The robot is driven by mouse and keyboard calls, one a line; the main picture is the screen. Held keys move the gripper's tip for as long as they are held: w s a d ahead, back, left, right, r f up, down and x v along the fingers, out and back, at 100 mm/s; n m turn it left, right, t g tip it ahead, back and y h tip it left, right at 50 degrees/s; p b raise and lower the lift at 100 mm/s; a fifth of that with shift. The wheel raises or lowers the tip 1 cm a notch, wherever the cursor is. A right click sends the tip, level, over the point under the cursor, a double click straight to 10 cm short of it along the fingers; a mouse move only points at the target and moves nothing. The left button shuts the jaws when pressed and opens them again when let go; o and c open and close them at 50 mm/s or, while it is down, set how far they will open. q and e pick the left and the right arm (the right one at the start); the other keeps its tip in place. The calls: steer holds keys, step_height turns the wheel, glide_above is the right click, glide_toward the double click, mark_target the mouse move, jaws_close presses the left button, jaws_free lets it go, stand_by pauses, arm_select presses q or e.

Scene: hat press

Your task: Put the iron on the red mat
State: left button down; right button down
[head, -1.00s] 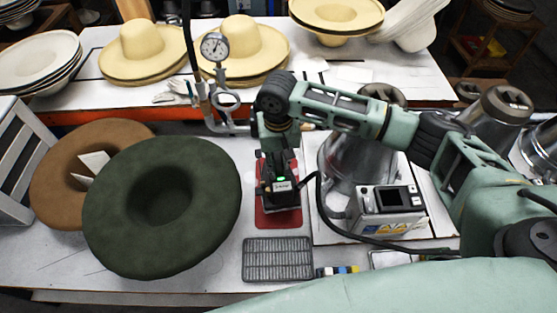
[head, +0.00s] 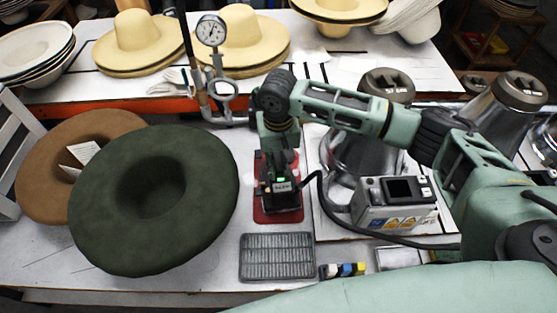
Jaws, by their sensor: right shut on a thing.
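The red mat (head: 292,215) lies on the near table, right of the green hat. My right gripper (head: 280,196) comes down over the mat from above and is shut on the iron. The iron (head: 284,207) is dark and mostly hidden by the gripper, and shows only as a black shape low over the mat. A black cable runs to it from the right. I cannot tell whether its sole touches the mat. My left gripper is not in view.
A green hat (head: 205,220) and a brown hat (head: 42,180) lie at left. A grey grid rack (head: 277,257) lies in front of the mat. A control box (head: 395,208) stands at right, with a metal vessel behind it. A dial gauge (head: 211,30) stands behind.

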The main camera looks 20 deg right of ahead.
steer(key=shift+w, duration=0.1)
stand_by(0.8)
steer(key=c, duration=1.5)
jaws_free()
steer(key=shift+f, duration=0.1)
steer(key=shift+o, duration=0.2)
steer(key=shift+s+f, duration=0.2)
steer(key=shift+s, duration=0.05)
step_height(320, 180, up, 12)
steer(key=shift+r, duration=0.2)
steer(key=shift+a, duration=0.1)
